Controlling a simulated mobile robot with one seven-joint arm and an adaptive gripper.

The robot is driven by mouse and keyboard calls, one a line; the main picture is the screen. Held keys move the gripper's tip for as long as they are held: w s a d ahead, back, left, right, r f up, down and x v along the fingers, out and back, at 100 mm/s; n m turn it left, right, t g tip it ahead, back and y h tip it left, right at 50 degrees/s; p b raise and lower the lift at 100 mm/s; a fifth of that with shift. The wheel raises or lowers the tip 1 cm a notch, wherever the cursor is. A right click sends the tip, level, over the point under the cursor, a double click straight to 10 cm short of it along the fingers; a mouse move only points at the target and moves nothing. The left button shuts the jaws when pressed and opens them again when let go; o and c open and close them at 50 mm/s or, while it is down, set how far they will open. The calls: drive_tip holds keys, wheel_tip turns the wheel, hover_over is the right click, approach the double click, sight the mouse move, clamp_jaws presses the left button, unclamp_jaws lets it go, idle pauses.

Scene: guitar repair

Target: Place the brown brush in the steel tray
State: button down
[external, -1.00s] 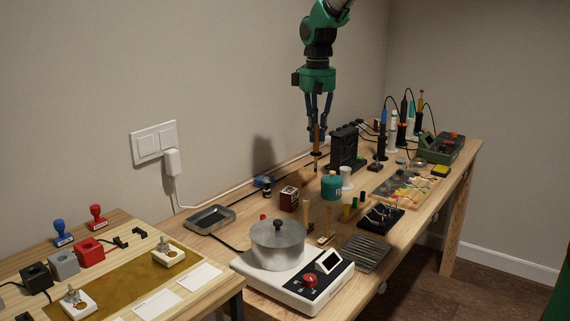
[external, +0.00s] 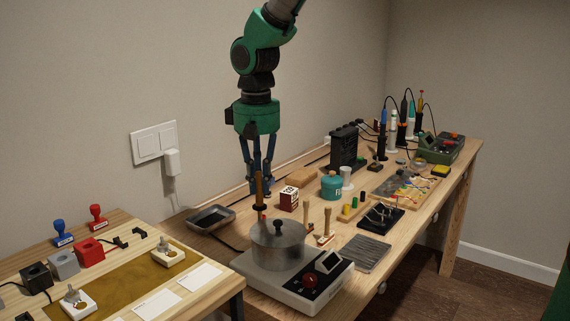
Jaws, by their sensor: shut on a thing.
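My gripper (external: 259,190) is shut on the brown brush (external: 259,188) and holds it upright, handle up. The brush's lower end is in front of or just behind the pot lid's left side in the picture; I cannot tell its exact height. The steel tray (external: 232,212) is a shallow, dark grey rectangular tray at the back left of the workbench. It looks empty. My gripper is to the right of the tray in the picture, apart from it.
A metal pot (external: 278,246) stands on a white hot plate (external: 298,283) at the bench's near end. A red-and-white box (external: 289,199), a wooden block (external: 301,178) and a teal jar (external: 331,186) stand to the right. A cable runs near the tray.

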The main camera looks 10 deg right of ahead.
idle(0.4)
drive_tip(key=w+a+f, duration=0.1)
drive_tip(key=w+a, duration=0.9)
drive_tip(key=w, duration=0.2)
drive_tip(key=shift+a+f, duration=0.2)
drive_tip(key=shift+f, duration=0.05)
idle(0.3)
drive_tip(key=shift+f+p, duration=0.35)
drive_tip(key=shift+f, duration=1.45)
drive_tip(key=c, duration=2.2)
unclamp_jaws()
drive_tip(key=shift+f, duration=0.15)
drive_tip(key=o, duration=0.5)
